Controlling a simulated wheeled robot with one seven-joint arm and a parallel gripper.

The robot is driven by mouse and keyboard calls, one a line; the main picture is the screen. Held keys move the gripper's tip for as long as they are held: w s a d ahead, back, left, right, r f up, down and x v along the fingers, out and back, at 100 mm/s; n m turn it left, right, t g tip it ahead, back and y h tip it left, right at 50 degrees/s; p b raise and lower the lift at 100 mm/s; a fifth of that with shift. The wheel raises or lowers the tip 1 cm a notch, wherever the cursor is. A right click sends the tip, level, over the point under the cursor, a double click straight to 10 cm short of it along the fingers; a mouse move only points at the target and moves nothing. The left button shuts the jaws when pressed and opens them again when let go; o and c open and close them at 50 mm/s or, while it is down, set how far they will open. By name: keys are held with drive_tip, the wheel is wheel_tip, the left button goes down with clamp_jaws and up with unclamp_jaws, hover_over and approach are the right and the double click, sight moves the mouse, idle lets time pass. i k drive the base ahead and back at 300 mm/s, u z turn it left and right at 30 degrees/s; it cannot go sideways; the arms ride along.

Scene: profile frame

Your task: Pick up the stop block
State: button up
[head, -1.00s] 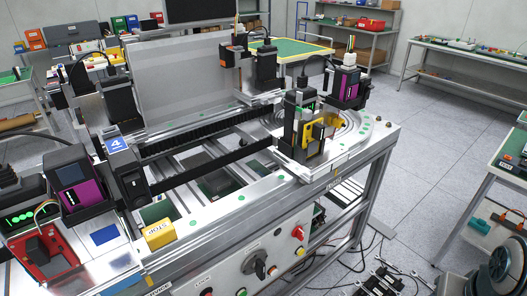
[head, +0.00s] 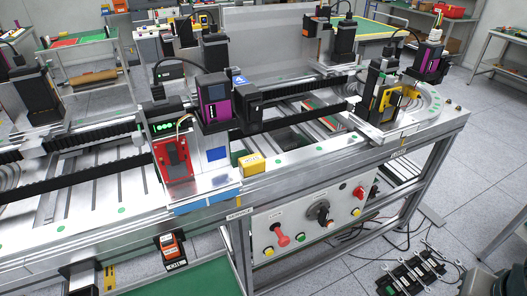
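The stop block (head: 251,165) is a small yellow block on the metal top of the workstation (head: 340,148), near its front edge. It sits just right of the plate with a blue square. Its STOP lettering is hard to read now but was clear in the earlier head view. Nothing covers the block. My gripper is not in view.
A black and purple unit (head: 213,104) stands behind and left of the block, and a red bracket (head: 173,155) stands further left. Below the front edge is a control panel (head: 300,222) with buttons and a knob. Cables and a black fixture (head: 415,268) lie on the floor at right.

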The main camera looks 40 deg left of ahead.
sight(249, 166)
drive_tip(key=u, duration=0.2)
drive_tip(key=i, duration=0.45)
drive_tip(key=z, duration=0.45)
drive_tip(key=k, duration=1.1)
drive_tip(key=u, duration=1.6)
drive_tip(key=i, duration=0.5)
